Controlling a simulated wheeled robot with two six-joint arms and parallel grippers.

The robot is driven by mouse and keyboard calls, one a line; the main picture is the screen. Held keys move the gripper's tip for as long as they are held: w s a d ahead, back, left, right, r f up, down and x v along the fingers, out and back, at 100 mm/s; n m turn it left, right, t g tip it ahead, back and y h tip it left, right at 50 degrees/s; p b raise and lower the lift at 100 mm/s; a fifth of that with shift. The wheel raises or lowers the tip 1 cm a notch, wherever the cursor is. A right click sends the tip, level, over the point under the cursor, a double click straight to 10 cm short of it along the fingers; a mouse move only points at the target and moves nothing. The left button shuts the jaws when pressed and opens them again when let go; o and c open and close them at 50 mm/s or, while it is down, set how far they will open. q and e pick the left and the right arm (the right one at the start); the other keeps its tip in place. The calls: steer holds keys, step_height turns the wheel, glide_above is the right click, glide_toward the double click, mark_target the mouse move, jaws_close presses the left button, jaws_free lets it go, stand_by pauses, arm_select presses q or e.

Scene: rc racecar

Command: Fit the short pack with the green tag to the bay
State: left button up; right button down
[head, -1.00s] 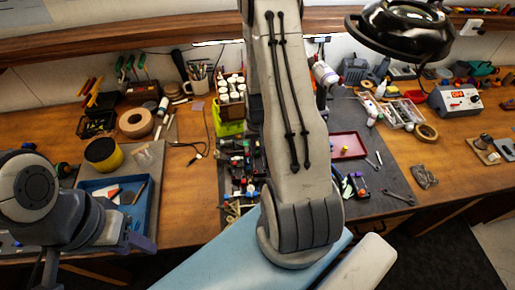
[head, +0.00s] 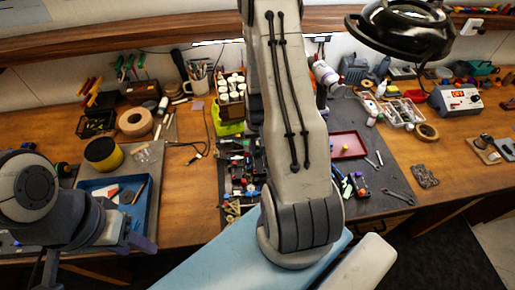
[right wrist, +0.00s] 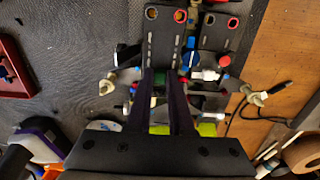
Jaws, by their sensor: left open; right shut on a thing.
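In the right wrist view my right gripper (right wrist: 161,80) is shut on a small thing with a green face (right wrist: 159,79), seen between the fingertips. I take it for the green-tagged pack; most of it is hidden by the fingers. Just beyond the tips is the dark chassis of the car (right wrist: 163,40), with ringed holes at its end. I cannot tell whether the pack is seated in the bay. In the head view the car (head: 237,180) is partly covered by my right arm, which also hides the right gripper. My left gripper (head: 135,229) is open and empty by the blue tray.
A blue tray (head: 151,213) holding small items is at the left. A red tray (head: 336,146) and a dark item with coloured parts (head: 358,187) lie on the grey mat (head: 395,180) to the right.

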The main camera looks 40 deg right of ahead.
mark_target(258, 152)
steer(key=shift+f+b, duration=0.75)
steer(key=shift+f, duration=0.3)
steer(key=c, duration=0.7)
jaws_free()
steer(key=shift+c, duration=0.2)
steer(key=shift+w+r, duration=0.1)
steer(key=shift+r, duration=0.55)
step_height(258, 152, up, 9)
steer(key=b, duration=0.2)
steer(key=shift+r, duration=0.15)
